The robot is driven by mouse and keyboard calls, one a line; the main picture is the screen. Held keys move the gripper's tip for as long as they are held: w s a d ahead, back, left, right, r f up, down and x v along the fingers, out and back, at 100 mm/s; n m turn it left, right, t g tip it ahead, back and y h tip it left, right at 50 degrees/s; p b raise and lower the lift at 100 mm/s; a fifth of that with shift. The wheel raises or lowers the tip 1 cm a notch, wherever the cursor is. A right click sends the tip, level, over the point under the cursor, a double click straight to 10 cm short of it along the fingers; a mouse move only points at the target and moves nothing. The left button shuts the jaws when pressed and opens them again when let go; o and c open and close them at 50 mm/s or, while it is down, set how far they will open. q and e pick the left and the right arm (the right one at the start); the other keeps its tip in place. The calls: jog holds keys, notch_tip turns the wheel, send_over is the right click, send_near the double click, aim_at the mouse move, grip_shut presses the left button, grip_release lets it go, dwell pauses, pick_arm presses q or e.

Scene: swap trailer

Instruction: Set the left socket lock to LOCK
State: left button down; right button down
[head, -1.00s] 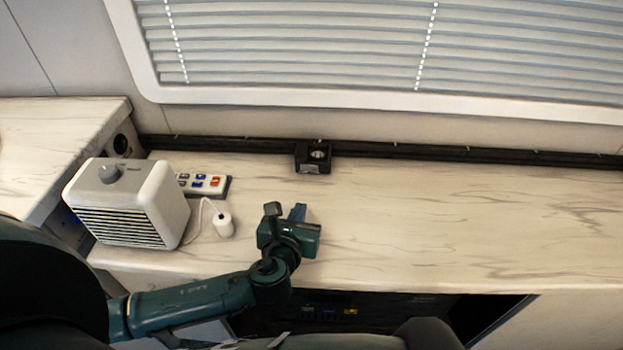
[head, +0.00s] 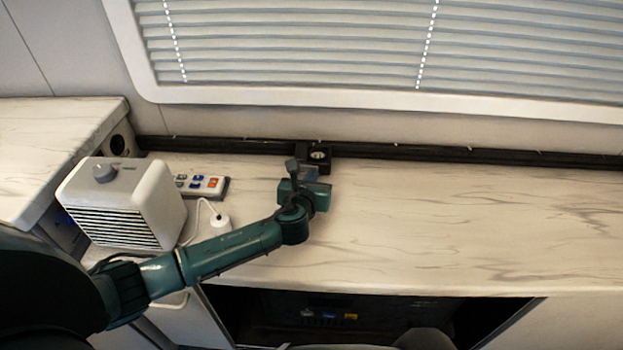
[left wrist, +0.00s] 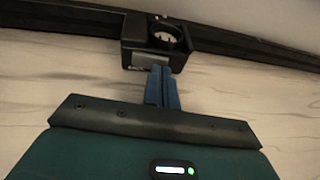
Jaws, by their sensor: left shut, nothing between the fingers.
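A black socket block (head: 317,153) with a round socket on top sits on the dark rail at the back of the counter. It also shows in the left wrist view (left wrist: 133,34), with a small grey label or slider on its front face. My left gripper (head: 306,170) is just in front of the block. In the left wrist view its blue fingers (left wrist: 162,86) are together and empty, with the tips at or very near the block's lower front edge. I cannot tell whether they touch. The lock's setting is too small to read. My right gripper is not in view.
A white heater-like box (head: 124,200) stands at the left of the counter, beside a button panel (head: 203,186) and a white plug (head: 220,224) on a cord. The dark rail (head: 450,153) runs along the wall. The counter (head: 460,230) to the right is clear.

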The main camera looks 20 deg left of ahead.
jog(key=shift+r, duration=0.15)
pick_arm(q)
jog(key=shift+w, duration=0.15)
jog(key=shift+w+n+y, duration=0.2)
jog(key=shift+n+y, duration=0.2)
jog(key=shift+y, duration=0.1)
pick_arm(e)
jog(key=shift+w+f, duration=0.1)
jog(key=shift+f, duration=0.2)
pick_arm(q)
jog(key=shift+a+r, duration=0.1)
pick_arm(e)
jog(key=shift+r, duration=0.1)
pick_arm(q)
jog(key=shift+s+a+p, duration=0.35)
jog(key=shift+a+p, duration=0.35)
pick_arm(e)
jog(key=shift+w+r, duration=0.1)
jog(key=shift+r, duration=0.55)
pick_arm(q)
jog(key=shift+d, duration=0.1)
